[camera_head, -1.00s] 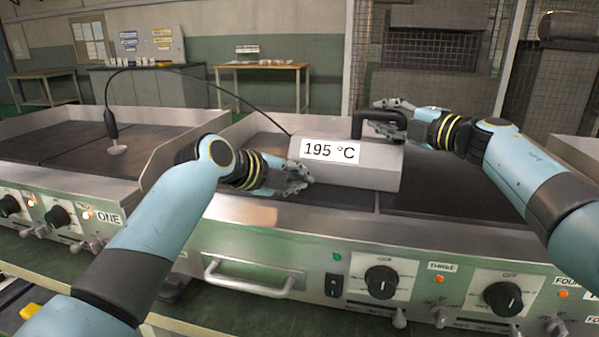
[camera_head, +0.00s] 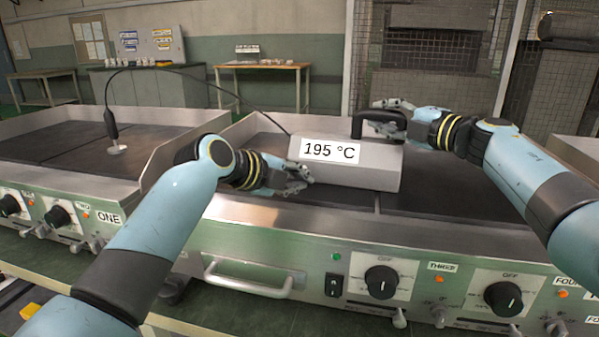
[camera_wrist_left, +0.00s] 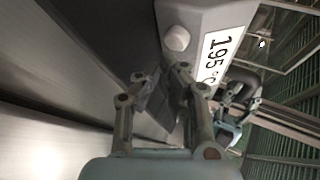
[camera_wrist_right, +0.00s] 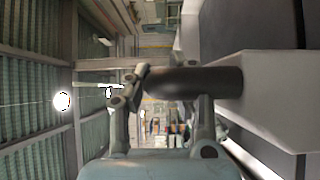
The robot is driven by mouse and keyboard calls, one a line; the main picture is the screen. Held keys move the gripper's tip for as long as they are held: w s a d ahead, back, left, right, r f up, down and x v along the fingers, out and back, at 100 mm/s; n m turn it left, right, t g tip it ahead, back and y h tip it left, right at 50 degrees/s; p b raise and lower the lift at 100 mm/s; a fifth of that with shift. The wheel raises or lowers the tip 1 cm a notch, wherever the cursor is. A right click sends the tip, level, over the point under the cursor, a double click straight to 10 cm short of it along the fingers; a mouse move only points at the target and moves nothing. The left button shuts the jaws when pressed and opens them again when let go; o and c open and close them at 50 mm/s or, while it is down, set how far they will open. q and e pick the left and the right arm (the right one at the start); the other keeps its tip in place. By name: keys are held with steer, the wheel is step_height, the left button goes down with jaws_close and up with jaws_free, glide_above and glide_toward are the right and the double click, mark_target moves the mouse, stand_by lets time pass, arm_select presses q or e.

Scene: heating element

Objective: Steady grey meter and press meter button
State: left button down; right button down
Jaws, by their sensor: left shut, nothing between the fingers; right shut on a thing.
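The grey meter (camera_head: 360,178) sits on the dark plate of the right-hand griddle and its display (camera_head: 331,150) reads 195 °C. My right gripper (camera_head: 388,113) is shut on the meter's black handle (camera_head: 362,122); the handle also lies between its fingers in the right wrist view (camera_wrist_right: 200,82). My left gripper (camera_head: 300,183) is shut and empty at the meter's left end, low near the plate. In the left wrist view the round pale button (camera_wrist_left: 177,38) shows on the meter's end face, beyond the closed fingertips (camera_wrist_left: 165,88), with a visible gap between. The head view does not show the button.
A black cable runs from the meter to a probe (camera_head: 112,128) standing on the left griddle. The raised steel wall (camera_head: 165,160) between the griddles is near my left wrist. Knobs and a front handle (camera_head: 248,285) line the front. The plate right of the meter is clear.

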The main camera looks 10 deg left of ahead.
arm_select(q)
steer(key=shift+w, duration=0.1)
arm_select(e)
steer(key=shift+f, duration=0.25)
arm_select(q)
steer(key=shift+w, duration=0.35)
steer(key=shift+w, duration=0.55)
stand_by(0.5)
stand_by(0.3)
steer(key=shift+s, duration=1)
steer(key=shift+s, duration=0.1)
steer(key=shift+s+a, duration=0.15)
steer(key=shift+s, duration=2.25)
